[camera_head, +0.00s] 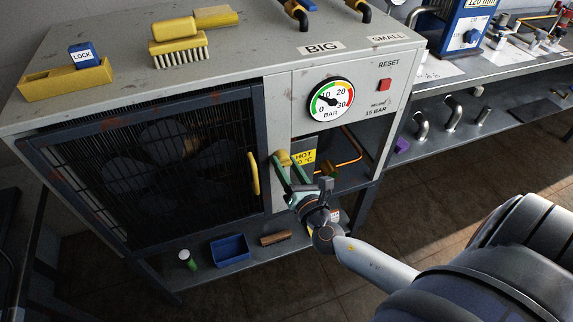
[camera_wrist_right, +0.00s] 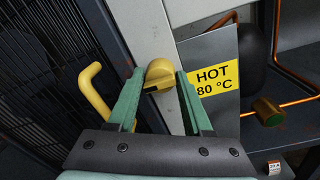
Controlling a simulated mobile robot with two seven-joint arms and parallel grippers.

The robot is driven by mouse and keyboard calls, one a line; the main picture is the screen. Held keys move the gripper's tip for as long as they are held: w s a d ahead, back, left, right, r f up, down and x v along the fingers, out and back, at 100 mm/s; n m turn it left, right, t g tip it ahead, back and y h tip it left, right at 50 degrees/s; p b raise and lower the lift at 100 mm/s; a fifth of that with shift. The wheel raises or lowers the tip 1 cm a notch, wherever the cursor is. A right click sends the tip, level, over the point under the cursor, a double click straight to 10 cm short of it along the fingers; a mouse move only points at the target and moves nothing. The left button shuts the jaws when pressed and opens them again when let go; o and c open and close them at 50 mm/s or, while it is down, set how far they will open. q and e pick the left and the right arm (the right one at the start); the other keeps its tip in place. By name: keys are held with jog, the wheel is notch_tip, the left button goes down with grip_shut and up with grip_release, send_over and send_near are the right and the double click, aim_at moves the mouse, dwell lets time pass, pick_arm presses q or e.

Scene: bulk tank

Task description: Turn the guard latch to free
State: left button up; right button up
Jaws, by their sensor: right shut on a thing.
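The guard latch is a small yellow knob (camera_head: 283,157) on the grey post to the right of the dark mesh guard door (camera_head: 150,165). In the right wrist view the latch (camera_wrist_right: 160,73) has a rounded top and a dark slot or edge facing me. My right gripper (camera_head: 285,163) has its green fingers on either side of the latch and is shut on it. The fingertips (camera_wrist_right: 158,84) cover the latch's sides. The guard door's yellow handle (camera_head: 253,174) is just left of the fingers. My left gripper is not in view.
A yellow "HOT" sign plate (camera_head: 304,157) and a copper pipe (camera_head: 350,145) are close to the right of the gripper. A pressure gauge (camera_head: 331,99) and red reset button (camera_head: 385,85) are above. A blue bin (camera_head: 230,250) stands on the lower shelf. Brushes lie on top.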

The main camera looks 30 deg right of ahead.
jog(key=shift+d, duration=0.1)
grip_shut()
jog(key=shift+f, duration=0.1)
